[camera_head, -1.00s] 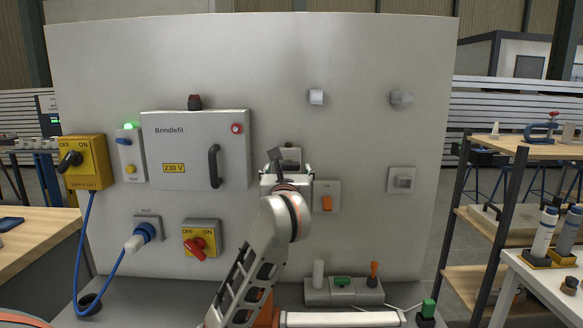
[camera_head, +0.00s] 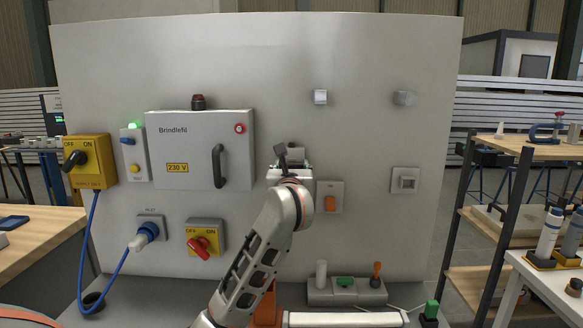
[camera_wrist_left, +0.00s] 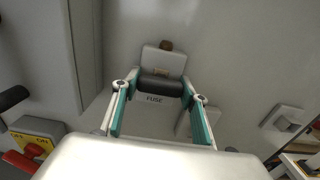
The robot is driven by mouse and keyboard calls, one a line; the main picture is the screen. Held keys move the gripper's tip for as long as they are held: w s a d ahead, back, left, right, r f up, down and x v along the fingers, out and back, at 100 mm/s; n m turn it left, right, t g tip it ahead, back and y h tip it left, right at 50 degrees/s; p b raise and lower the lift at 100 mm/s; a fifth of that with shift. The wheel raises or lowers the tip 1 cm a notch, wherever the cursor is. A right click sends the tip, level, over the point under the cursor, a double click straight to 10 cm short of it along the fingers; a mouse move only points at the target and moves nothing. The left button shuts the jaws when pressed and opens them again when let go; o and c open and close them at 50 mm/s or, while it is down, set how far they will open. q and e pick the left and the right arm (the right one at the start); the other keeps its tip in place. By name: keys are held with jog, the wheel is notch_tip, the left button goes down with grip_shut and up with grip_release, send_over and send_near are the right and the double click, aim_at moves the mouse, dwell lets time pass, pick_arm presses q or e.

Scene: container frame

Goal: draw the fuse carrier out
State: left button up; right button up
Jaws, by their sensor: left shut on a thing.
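The fuse carrier (camera_wrist_left: 160,85) shows in the left wrist view as a dark bar just above a FUSE label. Its light grey holder (camera_wrist_left: 164,60) is behind it on the panel, with a small tan part between them. My left gripper (camera_wrist_left: 161,92) is shut on the carrier, a teal finger at each end of the bar. In the head view my left gripper (camera_head: 290,167) is at the panel's middle and hides the carrier; only the upper part of the holder (camera_head: 296,153) shows. How far the carrier sits in the holder I cannot tell. My right gripper is not in view.
The Brindlefil cabinet (camera_head: 199,150) with its black handle is left of the gripper. A red-yellow rotary switch (camera_head: 204,238) is lower left. A grey block with small parts (camera_head: 346,292) stands on the ledge below.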

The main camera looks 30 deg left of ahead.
pick_arm(q)
jog(key=p+v, duration=0.1)
jog(key=v, duration=0.1)
jog(key=shift+s+d+f, duration=0.15)
jog(key=shift+s+d, duration=0.05)
jog(key=o, duration=1.6)
jog(key=shift+s, duration=0.15)
jog(key=v, duration=1.2)
jog(key=shift+s, duration=0.15)
